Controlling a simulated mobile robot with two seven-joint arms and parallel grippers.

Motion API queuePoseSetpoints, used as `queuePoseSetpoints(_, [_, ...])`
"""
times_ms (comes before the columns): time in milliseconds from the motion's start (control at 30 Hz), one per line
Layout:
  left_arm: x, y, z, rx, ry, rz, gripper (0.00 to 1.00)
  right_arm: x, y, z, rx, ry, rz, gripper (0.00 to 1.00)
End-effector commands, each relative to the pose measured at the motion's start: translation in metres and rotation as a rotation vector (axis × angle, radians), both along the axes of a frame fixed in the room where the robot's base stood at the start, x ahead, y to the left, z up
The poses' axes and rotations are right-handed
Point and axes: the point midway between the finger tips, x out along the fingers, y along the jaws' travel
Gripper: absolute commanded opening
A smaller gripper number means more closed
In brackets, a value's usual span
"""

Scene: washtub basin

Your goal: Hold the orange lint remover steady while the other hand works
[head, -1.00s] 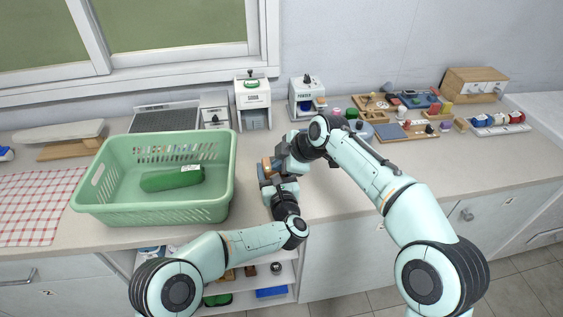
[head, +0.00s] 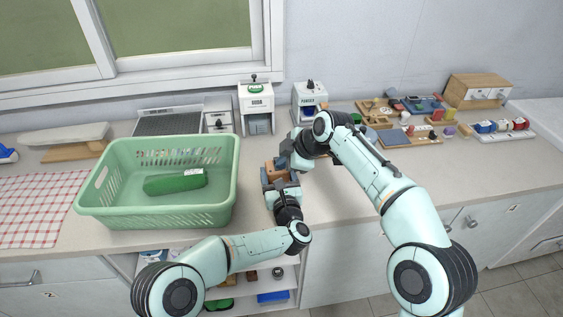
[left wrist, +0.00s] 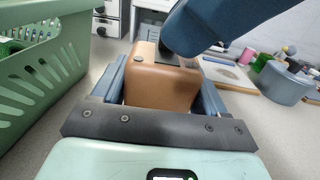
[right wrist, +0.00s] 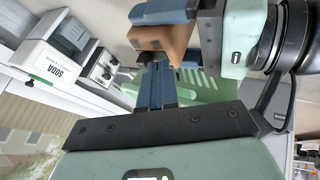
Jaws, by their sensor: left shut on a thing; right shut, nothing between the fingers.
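The orange lint remover (head: 277,167) is a rounded block above the counter, right of the green basket. My left gripper (head: 281,178) is shut on it; in the left wrist view the blue fingers flank the lint remover (left wrist: 158,82). My right gripper (head: 288,160) is shut and empty beside its top. In the left wrist view the right gripper's blue finger covers part of a dark patch on the top. In the right wrist view the shut fingers (right wrist: 157,85) point at the lint remover (right wrist: 160,42); I cannot tell whether they touch it.
A green basket (head: 155,216) holding a green package (head: 175,182) stands close on the left. White dispensers (head: 255,103) stand at the back wall. Trays with small items (head: 410,135) lie at the right. The front counter right of my grippers is clear.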

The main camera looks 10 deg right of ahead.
Motion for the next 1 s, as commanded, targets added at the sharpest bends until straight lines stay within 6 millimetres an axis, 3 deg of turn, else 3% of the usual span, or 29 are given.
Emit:
queuePoseSetpoints(200, [0.000, 0.001, -0.003, 0.000, 0.005, 0.001, 0.46, -0.020, -0.018, 0.039, 0.002, -0.008, -0.003, 0.00])
queuePoseSetpoints(400, [0.000, 0.001, -0.003, 0.001, 0.007, 0.001, 0.46, -0.033, -0.030, 0.063, 0.001, -0.009, -0.004, 0.00])
queuePoseSetpoints(933, [0.000, 0.002, -0.005, 0.002, 0.009, 0.003, 0.46, -0.038, -0.034, 0.071, 0.002, -0.009, -0.002, 0.00])
queuePoseSetpoints(967, [0.000, 0.002, -0.005, 0.002, 0.010, 0.003, 0.79, -0.038, -0.034, 0.071, 0.002, -0.009, -0.002, 0.00])
queuePoseSetpoints(1000, [0.000, 0.002, -0.005, 0.002, 0.009, 0.003, 0.92, -0.038, -0.034, 0.071, 0.002, -0.009, -0.002, 0.00])
